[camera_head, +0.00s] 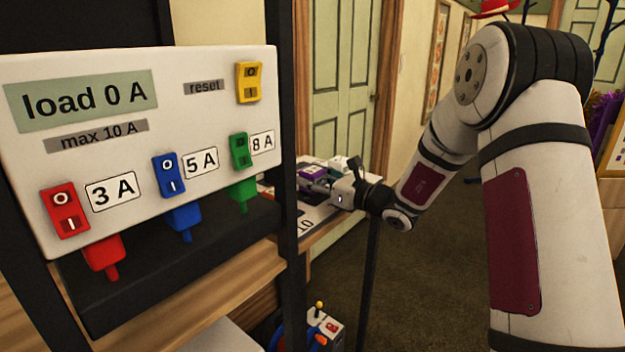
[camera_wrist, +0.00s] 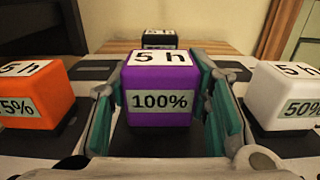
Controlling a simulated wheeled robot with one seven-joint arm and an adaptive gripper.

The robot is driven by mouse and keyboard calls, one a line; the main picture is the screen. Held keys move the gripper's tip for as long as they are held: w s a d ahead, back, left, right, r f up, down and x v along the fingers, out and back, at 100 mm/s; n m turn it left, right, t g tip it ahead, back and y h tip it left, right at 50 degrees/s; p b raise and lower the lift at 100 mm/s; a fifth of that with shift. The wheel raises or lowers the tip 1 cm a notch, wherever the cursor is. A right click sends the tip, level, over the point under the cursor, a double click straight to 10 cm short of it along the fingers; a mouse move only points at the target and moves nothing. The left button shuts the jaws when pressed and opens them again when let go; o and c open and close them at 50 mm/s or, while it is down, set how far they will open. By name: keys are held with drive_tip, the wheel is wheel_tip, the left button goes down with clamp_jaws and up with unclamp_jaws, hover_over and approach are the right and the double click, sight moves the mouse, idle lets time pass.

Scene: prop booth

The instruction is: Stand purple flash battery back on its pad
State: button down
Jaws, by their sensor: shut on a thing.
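The purple flash battery (camera_wrist: 160,105) is upright between the two teal-padded fingers of my gripper (camera_wrist: 161,88) in the wrist view. Its top reads "5 h" and its front reads "100%". The gripper is shut on its two sides. A dark patch shows under and in front of the battery; I cannot tell whether its base touches the pad. In the head view the purple battery (camera_head: 311,172) shows small at my gripper (camera_head: 322,181), over the far end of the bench, partly hidden by the fingers.
An orange battery (camera_wrist: 35,97) marked 75% stands close on the left, a white one (camera_wrist: 287,98) marked 50% on the right, each on a dark pad. A black block (camera_wrist: 159,39) stands behind. A switch panel (camera_head: 150,130) reading "load 0 A" fills the head view's left.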

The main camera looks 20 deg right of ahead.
drive_tip(key=c, duration=0.9)
unclamp_jaws()
drive_tip(key=shift+f, duration=0.4)
drive_tip(key=shift+o, duration=0.2)
drive_tip(key=shift+f, duration=0.1)
drive_tip(key=shift+s, duration=0.1)
drive_tip(key=shift+r+p, duration=0.4)
drive_tip(key=shift+p, duration=0.05)
drive_tip(key=p+v, duration=0.1)
drive_tip(key=v, duration=1)
drive_tip(key=shift+s+d+r+p, duration=0.25)
drive_tip(key=shift+s+r+p, duration=0.05)
drive_tip(key=shift+r+p, duration=0.1)
